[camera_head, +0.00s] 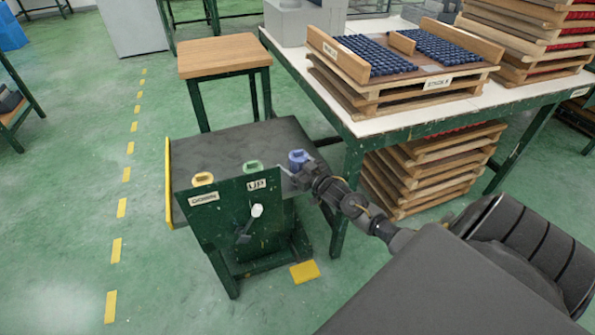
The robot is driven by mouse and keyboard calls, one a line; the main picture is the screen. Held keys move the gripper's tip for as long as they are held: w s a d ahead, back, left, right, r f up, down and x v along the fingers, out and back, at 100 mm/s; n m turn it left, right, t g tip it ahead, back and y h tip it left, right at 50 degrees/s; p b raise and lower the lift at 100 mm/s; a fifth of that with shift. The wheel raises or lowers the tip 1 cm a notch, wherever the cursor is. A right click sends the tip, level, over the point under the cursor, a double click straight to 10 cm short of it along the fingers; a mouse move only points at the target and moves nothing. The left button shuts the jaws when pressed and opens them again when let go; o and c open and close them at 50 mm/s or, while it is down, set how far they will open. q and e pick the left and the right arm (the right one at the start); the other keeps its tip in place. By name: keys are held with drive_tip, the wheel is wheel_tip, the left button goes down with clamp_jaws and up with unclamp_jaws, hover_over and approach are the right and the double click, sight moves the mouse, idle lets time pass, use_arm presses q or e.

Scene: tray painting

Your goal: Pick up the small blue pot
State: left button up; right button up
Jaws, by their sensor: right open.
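The small blue pot (297,157) stands on the dark top of the green stand (215,148), near its right side. My right gripper (294,176) is at the blue pot's near side, its arm coming in from the lower right. The jaws are open. In this view I cannot tell whether a finger touches the pot. The gripper hides part of the pot's lower side. My left gripper is not in view.
A yellow pot (203,180) and a green pot (252,168) stand along the stand's front edge. A lever (256,211) sticks out of its front. A white-topped table (400,128) with stacked wooden trays (355,95) stands close on the right. A wooden stool (222,55) is behind.

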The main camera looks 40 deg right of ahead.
drive_tip(key=c, duration=0.8)
